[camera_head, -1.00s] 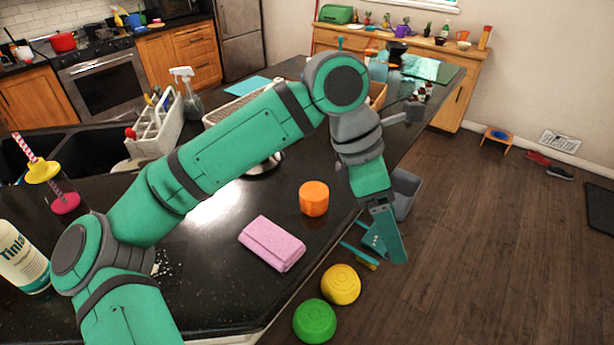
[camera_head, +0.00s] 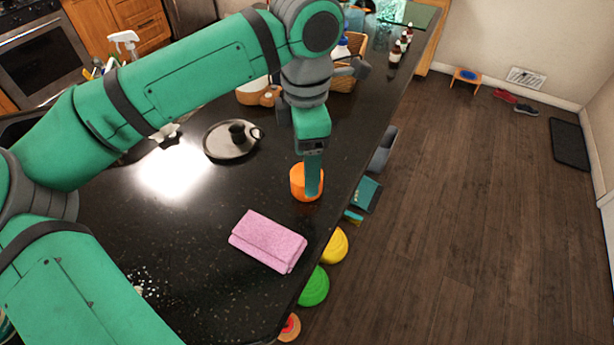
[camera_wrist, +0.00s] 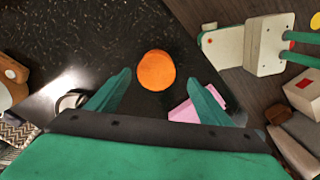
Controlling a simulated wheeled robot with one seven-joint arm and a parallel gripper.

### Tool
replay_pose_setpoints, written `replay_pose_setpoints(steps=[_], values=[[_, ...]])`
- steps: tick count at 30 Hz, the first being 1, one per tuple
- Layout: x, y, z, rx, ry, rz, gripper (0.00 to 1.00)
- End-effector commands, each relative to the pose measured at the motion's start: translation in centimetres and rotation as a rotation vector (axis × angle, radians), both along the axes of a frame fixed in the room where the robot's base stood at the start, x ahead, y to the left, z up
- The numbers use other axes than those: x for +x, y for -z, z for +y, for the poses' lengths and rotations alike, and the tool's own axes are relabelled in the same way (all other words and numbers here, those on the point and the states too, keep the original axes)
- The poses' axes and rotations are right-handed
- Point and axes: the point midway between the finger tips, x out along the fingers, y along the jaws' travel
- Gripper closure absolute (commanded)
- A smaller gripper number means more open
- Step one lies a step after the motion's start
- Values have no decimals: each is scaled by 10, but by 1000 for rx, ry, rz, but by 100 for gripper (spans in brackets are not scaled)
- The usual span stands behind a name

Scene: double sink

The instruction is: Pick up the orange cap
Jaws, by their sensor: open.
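The orange cap (camera_head: 298,183) stands on the black countertop near its right edge. In the wrist view the orange cap (camera_wrist: 156,70) lies ahead of the fingertips, roughly centred between them and apart from both. My gripper (camera_head: 313,194) points down at the cap in the head view, and one finger covers part of its right side. In the wrist view my gripper (camera_wrist: 166,85) has its two green fingers spread wide with nothing between them.
A folded pink cloth (camera_head: 268,241) lies on the counter in front of the cap. A round grey tray (camera_head: 215,150) with a dark object is to the left. Yellow (camera_head: 334,246) and green (camera_head: 313,287) stools stand beyond the counter edge. Much of the counter between is clear.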

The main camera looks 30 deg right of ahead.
Motion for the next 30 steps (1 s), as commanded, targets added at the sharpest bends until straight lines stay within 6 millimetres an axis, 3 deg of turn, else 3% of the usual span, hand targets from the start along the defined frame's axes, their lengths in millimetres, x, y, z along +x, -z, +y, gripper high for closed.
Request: replay_pose_setpoints(steps=[12,21,26,27,30], values=[[4,48,-4,-1,-2,1,27],[5,52,-4,0,-3,0,27],[4,52,-4,0,-2,0,65],[4,52,-4,0,-2,0,69],[4,52,-4,0,-2,0,70]])
